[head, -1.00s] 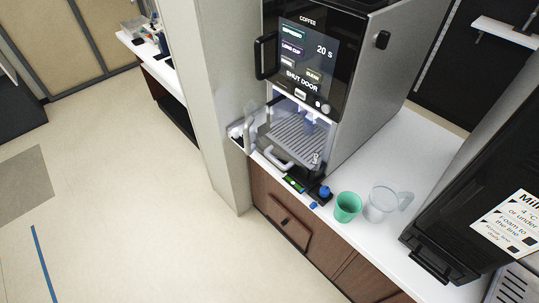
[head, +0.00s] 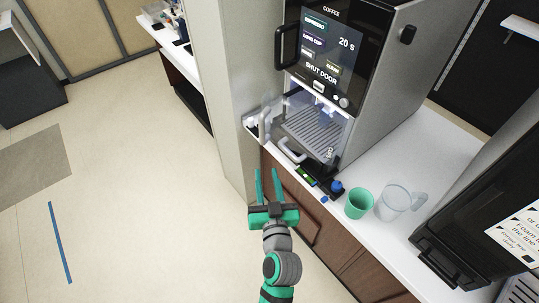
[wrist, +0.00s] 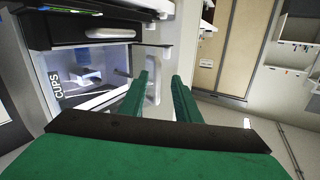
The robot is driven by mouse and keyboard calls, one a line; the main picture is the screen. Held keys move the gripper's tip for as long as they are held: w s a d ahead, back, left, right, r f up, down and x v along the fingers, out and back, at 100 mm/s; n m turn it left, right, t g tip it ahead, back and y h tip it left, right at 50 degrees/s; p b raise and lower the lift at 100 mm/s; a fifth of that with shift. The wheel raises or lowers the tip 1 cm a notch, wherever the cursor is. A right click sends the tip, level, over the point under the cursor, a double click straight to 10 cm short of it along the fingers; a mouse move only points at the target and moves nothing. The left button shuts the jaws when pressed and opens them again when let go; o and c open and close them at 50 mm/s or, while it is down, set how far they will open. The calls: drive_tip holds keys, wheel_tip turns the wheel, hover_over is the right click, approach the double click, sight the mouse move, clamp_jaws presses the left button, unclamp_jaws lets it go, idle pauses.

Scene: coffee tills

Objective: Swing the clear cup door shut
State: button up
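The coffee machine (head: 385,110) stands on the white counter with its lower cup bay (head: 312,132) open; its screen (head: 328,45) reads "SHUT DOOR". The clear cup door (head: 266,120) is swung out at the bay's left side, by the pale wall. My gripper (head: 266,171) is open and empty, below and in front of the door, apart from it in the head view. In the wrist view my two green fingers (wrist: 162,80) stand apart, and a pale see-through panel, seemingly the door, shows behind and between them. The bay, marked "CUPS" (wrist: 55,92), lies to their left.
A green cup (head: 358,204) and a clear jug (head: 396,203) stand on the counter right of the bay. A small blue item (head: 337,187) sits near the front edge. A dark machine (head: 470,225) stands at right. The floor at left is open.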

sight(263, 134)
drive_tip(key=w+r, duration=0.1)
drive_tip(key=w, duration=0.3)
drive_tip(key=w+r+n+y, duration=0.1)
drive_tip(key=w+r, duration=0.1)
drive_tip(key=w, duration=0.2)
drive_tip(key=w+r+n+y, duration=0.1)
drive_tip(key=w+r, duration=0.1)
drive_tip(key=w, duration=0.2)
drive_tip(key=shift+a+r, duration=0.15)
drive_tip(key=shift+a, duration=0.15)
drive_tip(key=shift+w, duration=0.15)
drive_tip(key=shift+c, duration=1.2)
clamp_jaws()
